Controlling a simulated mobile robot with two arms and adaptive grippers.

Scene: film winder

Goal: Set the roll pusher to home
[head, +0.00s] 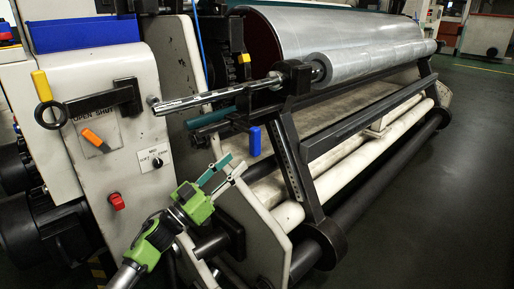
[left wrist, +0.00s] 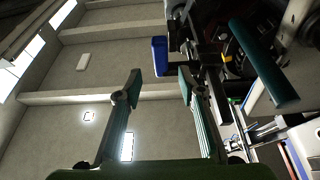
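No part carries a readable roll pusher label, so I cannot tell for certain which one it is. A black swing frame (head: 297,165) stands against the large film roll (head: 345,40). A blue upright handle (head: 255,141) sits near the frame's left side. My left gripper (head: 232,168) is below and left of this handle, its teal fingers apart and pointing up at it. In the left wrist view the fingers (left wrist: 159,88) are open with nothing between them, and the blue handle (left wrist: 160,55) shows just beyond the tips. My right gripper is not in view.
The cream machine panel (head: 90,150) at left bears an orange OPEN/SHUT lever (head: 95,139), a selector knob (head: 157,162), a red switch (head: 117,201) and a yellow-tipped black handle (head: 42,86). A dark green bar (left wrist: 262,65) crosses near the gripper. Floor is clear at right.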

